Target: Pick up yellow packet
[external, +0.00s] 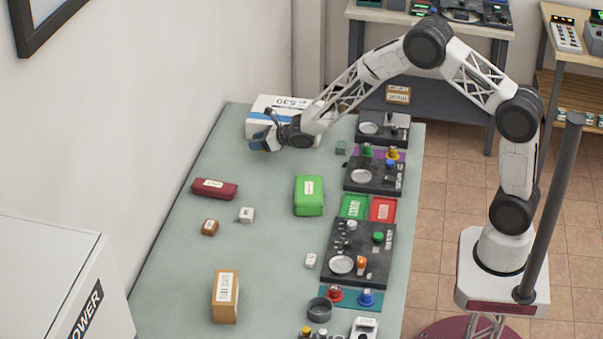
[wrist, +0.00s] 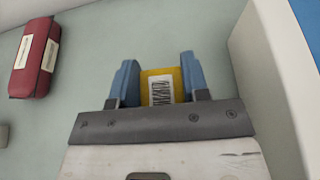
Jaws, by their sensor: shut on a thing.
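The yellow packet (wrist: 163,73) shows in the wrist view between my two blue fingers. It has a white barcode label facing the camera. My gripper (wrist: 155,84) is shut on it, with a finger on each side. In the external view my gripper (external: 262,141) is at the far end of the grey-green table, just in front of the white and blue box marked 530. The packet cannot be made out there. I cannot tell whether the packet touches the table.
The white and blue box (external: 262,119) stands close beside my gripper. A dark red packet (external: 215,188) lies to the near left, and a green packet (external: 309,195) stands mid-table. Black device panels (external: 376,176) line the right edge. The wall borders the left side. The table between is mostly clear.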

